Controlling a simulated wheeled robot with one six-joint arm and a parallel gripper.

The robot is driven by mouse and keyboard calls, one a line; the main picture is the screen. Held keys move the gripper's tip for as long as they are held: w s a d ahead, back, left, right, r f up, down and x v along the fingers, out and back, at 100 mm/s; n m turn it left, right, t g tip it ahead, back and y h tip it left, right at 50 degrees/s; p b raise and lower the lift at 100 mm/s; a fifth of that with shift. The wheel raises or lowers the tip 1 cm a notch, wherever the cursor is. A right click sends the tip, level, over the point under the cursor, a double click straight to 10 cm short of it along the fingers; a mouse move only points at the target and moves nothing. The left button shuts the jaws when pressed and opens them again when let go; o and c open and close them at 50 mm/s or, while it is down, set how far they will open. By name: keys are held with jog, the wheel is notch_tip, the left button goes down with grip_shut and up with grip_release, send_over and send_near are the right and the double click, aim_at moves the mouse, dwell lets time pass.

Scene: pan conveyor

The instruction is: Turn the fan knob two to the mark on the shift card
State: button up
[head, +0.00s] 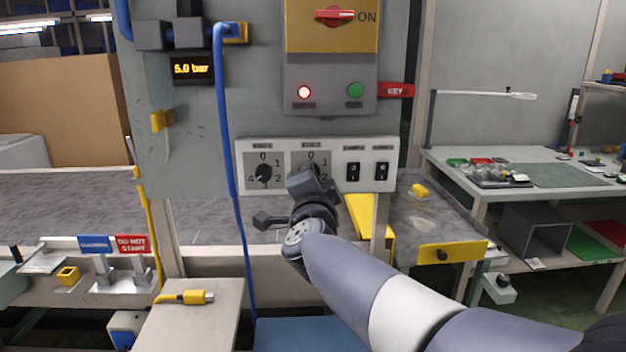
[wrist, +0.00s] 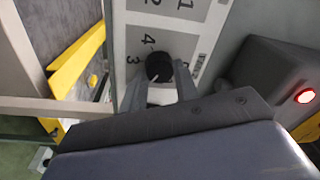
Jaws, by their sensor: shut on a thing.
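The white control panel (head: 391,183) carries two round black knobs on grey dials. The left knob (head: 263,173) stands clear. My gripper (head: 312,180) is at the right dial (head: 299,158) and hides most of it, including the knob, in the head view. In the wrist view the black knob (wrist: 158,66) sits between the two fingers of my gripper (wrist: 162,80), which is shut on it. Numbers 4 and 3 show beside this knob. I cannot make out a shift card.
Above is a grey box with a lit red lamp (head: 304,92), green button (head: 355,90) and red ON handle (head: 334,14). A blue hose (head: 224,120) runs down left of the panel.

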jog(key=o, duration=1)
jog(key=s, duration=0.7)
jog(key=s+f+p, duration=0.1)
jog(key=s, duration=0.2)
jog(key=shift+s+a, duration=0.3)
jog(key=shift+s, duration=0.05)
jog(key=w, duration=0.7)
jog(key=w+r+b, duration=0.1)
jog(key=w, duration=0.2)
jog(key=shift+w+d, duration=0.25)
jog(key=shift+w, duration=0.15)
